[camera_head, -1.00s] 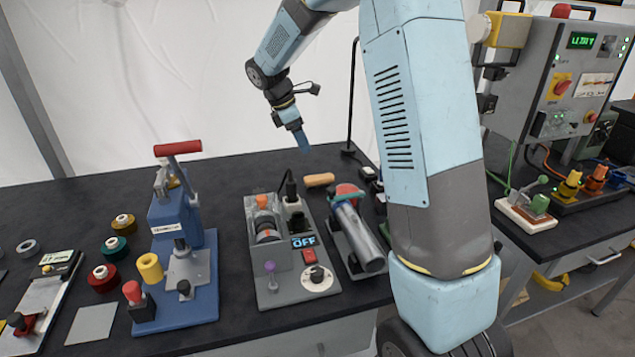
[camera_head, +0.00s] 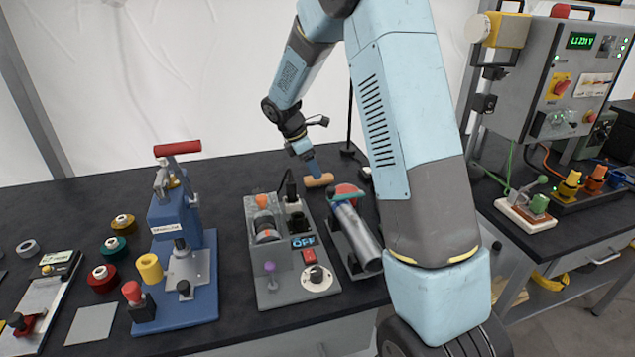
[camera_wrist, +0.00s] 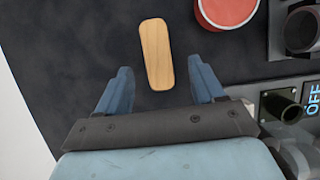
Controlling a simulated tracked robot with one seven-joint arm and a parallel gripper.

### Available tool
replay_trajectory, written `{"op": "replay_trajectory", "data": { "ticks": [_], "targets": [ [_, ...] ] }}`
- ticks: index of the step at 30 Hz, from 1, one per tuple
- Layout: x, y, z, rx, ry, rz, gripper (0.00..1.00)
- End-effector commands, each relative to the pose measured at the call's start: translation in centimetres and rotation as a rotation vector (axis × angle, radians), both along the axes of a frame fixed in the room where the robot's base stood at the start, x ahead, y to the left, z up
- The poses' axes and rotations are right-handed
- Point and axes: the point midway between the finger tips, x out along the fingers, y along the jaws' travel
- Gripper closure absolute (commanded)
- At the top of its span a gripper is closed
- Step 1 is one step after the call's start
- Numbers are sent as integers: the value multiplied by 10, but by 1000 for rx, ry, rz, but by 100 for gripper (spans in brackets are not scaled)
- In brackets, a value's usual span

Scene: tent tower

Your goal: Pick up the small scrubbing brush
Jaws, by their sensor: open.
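The small scrubbing brush (camera_head: 319,181) lies on the black bench top, seen as a light wooden block with rounded ends. In the wrist view the brush (camera_wrist: 156,54) is upright in the picture, just beyond and between the fingertips; its bristles are hidden. My gripper (camera_head: 312,168) comes down over it in the head view and partly covers it.
A silver cylindrical tool with a red end (camera_head: 357,232) lies right of the brush; its round red part (camera_wrist: 228,10) shows close by in the wrist view. A grey device with an OFF display (camera_head: 285,250) stands in front. A thin black stand (camera_head: 349,125) rises behind right.

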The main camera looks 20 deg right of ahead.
Motion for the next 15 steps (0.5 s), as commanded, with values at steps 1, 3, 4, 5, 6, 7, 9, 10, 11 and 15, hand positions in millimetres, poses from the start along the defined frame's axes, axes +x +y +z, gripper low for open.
{"op": "replay_trajectory", "data": {
  "ticks": [1,3,4,5,6,7,9,10,11,15],
  "targets": [
    [1,-2,-6,0,2,-1,32],
    [2,-6,-14,-1,3,0,32],
    [3,-8,-18,-1,3,0,32],
    [3,-9,-22,-1,3,0,32],
    [3,-12,-27,0,2,0,32],
    [3,-13,-31,-1,3,0,32],
    [3,-16,-38,0,2,0,32],
    [3,-17,-40,0,2,0,32],
    [3,-17,-41,0,1,1,32],
    [3,-18,-41,0,0,1,32]
  ]
}}
